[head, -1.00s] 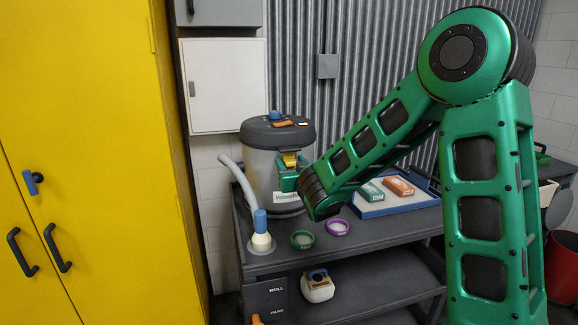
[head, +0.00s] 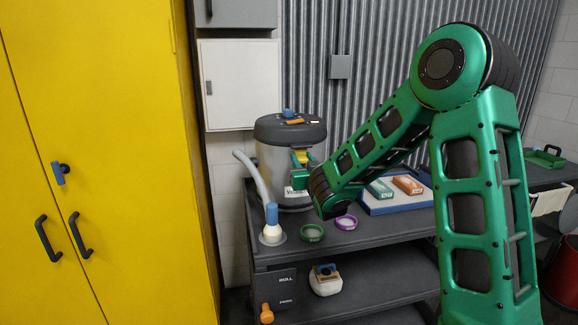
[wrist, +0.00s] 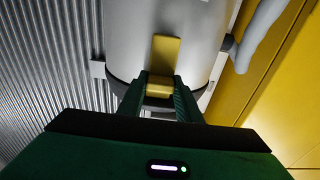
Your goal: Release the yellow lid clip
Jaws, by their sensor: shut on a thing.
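The yellow lid clip (wrist: 166,52) is a flat tab on the side of the grey vacuum canister (wrist: 120,28), with a thicker block at its fingertip end. In the wrist view my gripper (wrist: 160,82) has its two green fingers on either side of that block, shut on it. In the head view the canister (head: 275,158) stands upright at the back left of the cart under a dark lid (head: 288,130). My gripper (head: 301,170) is at its right front side, partly covering the yellow clip (head: 300,155).
A green ring (head: 312,233) and a purple ring (head: 346,222) lie on the cart top (head: 385,232). A blue tray (head: 376,209) holds two boxes. A yellow cabinet (head: 110,130) stands at left.

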